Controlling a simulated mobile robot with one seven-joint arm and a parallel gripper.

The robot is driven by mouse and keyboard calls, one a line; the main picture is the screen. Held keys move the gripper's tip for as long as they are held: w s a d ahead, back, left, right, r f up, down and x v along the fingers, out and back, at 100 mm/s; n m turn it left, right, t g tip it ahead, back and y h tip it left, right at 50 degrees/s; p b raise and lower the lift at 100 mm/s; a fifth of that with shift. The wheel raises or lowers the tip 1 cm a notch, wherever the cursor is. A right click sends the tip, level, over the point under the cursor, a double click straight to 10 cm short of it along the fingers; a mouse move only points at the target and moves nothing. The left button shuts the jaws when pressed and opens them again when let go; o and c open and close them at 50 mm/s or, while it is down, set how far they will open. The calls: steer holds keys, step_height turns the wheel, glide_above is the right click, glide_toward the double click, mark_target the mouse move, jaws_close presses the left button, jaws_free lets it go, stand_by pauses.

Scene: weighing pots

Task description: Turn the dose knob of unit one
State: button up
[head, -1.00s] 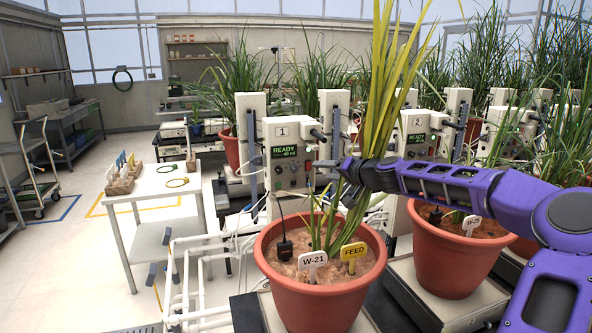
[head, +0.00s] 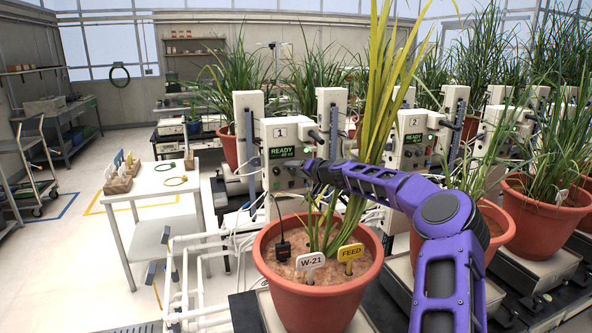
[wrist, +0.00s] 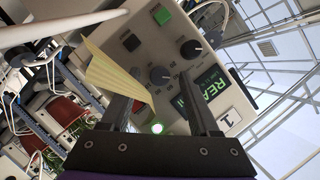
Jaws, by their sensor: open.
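Unit one (head: 283,133) is a pale box with a green READY display (head: 283,153) and a "1" label, behind the pot marked W-21. My gripper (head: 308,172) is in front of its panel and hides part of it. In the wrist view, my open gripper (wrist: 156,84) points at the panel, fingers apart with nothing held. One dark knob (wrist: 160,75) lies between the fingertips; contact cannot be told. A second dark knob (wrist: 190,48) sits farther up in that view. Which one is the dose knob cannot be read.
A yellow-green leaf (wrist: 112,70) reaches past the left finger in the wrist view. The tall plant (head: 372,105) in the W-21 pot (head: 318,297) stands close to my arm. A green button (wrist: 162,15) and a lit green lamp (wrist: 157,127) are on the panel.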

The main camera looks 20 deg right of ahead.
steer(key=shift+c, duration=0.2)
jaws_close()
steer(key=shift+f+b, duration=0.15)
steer(key=shift+b, duration=0.4)
steer(key=shift+f+m+y+b, duration=0.25)
steer(key=shift+m+b, duration=0.25)
steer(key=shift+b, duration=0.4)
steer(key=m+y+b, duration=0.1)
steer(key=b, duration=0.2)
steer(key=shift+d+m+t, duration=0.15)
steer(key=shift+m+t, duration=0.25)
steer(key=shift+m+y+b, duration=0.25)
steer(key=shift+m+b, duration=0.35)
steer(key=shift+b, duration=0.2)
steer(key=shift+r+m+t+y, duration=0.15)
steer(key=shift+m+t+y, duration=0.45)
steer(key=shift+m, duration=1)
